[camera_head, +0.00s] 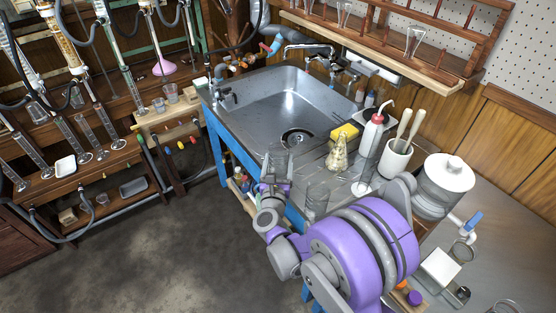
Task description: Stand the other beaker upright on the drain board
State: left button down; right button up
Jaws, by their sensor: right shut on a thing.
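My right gripper (274,174) is at the front edge of the sink unit, at the end of my purple and grey arm. It is shut on a clear glass beaker (275,158), seen only faintly against the sink and partly hidden by the gripper. The ridged metal drain board (309,159) lies right of the basin. Another clear glass beaker (317,199) stands at the board's front part, just right of the gripper and partly behind my arm. I cannot tell whether the held beaker touches the board. My left gripper is not in view.
A yellow sponge (346,132), a tan flask-shaped thing (338,153), a red-labelled wash bottle (371,133) and a white pot with pestles (395,160) crowd the board's back and right. The empty sink basin (270,105) is left. A wooden rack (440,70) hangs above.

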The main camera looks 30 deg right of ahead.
jog(key=shift+f, duration=0.35)
dwell(0.3)
jog(key=shift+f+b, duration=0.3)
jog(key=shift+b, duration=0.05)
jog(key=o, duration=1.3)
jog(key=v, duration=1.1)
jog(key=shift+d, duration=0.1)
jog(key=shift+r, duration=0.1)
